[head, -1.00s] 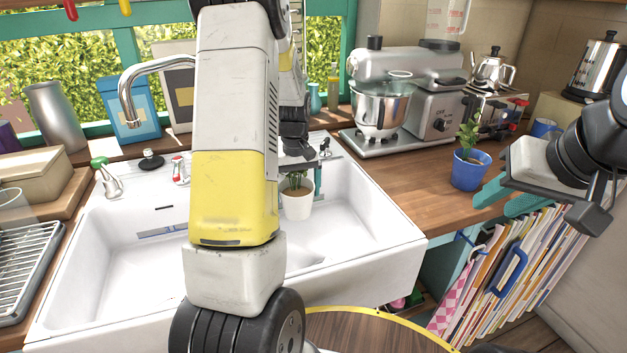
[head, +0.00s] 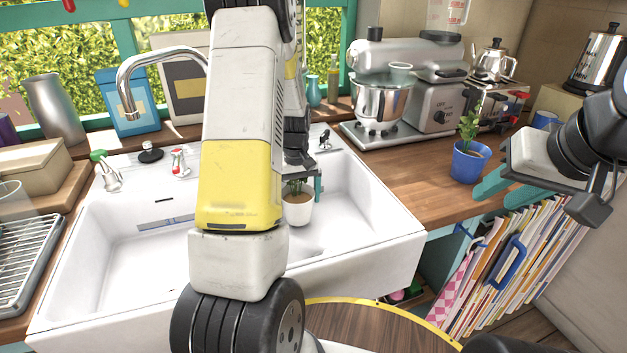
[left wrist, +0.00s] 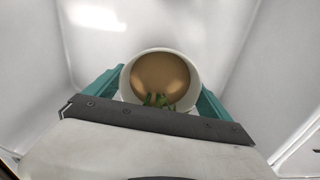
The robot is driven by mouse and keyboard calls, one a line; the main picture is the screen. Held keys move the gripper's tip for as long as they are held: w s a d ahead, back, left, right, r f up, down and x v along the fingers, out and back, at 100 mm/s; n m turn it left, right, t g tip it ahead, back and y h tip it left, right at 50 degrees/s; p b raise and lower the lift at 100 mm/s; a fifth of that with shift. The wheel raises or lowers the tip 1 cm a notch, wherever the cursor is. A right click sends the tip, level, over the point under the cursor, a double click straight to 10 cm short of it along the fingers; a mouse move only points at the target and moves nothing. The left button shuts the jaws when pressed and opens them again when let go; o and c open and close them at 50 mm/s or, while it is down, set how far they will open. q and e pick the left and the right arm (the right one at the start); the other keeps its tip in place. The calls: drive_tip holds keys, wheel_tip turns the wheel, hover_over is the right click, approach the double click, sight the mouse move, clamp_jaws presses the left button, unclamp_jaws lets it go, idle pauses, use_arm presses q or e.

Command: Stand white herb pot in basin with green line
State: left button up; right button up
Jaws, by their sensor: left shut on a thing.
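The white herb pot (head: 298,210) with a green plant is upright at the right basin (head: 350,225) of the white double sink. My left gripper (head: 300,184) is shut on it. The left wrist view shows the teal fingers on both sides of the pot (left wrist: 160,80), with brown soil and leaves inside. I cannot tell whether the pot touches the basin floor. I see no clear green line; my left arm hides part of the sink. My right gripper (head: 505,188) is open and empty at the right.
A blue pot with a plant (head: 468,160) stands on the wooden counter near my right gripper. A stand mixer (head: 400,95) is behind the right basin. A tap (head: 130,95) arches over the left basin. A drying rack (head: 25,260) is at the far left.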

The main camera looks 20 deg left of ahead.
idle(0.4)
use_arm(q)
drive_tip(key=shift+f, duration=0.75)
drive_tip(key=shift+f, duration=0.25)
drive_tip(key=o, duration=1.6)
drive_tip(key=shift+c, duration=0.2)
wheel_tip(320, 180, up, 8)
drive_tip(key=shift+f, duration=0.1)
clamp_jaws()
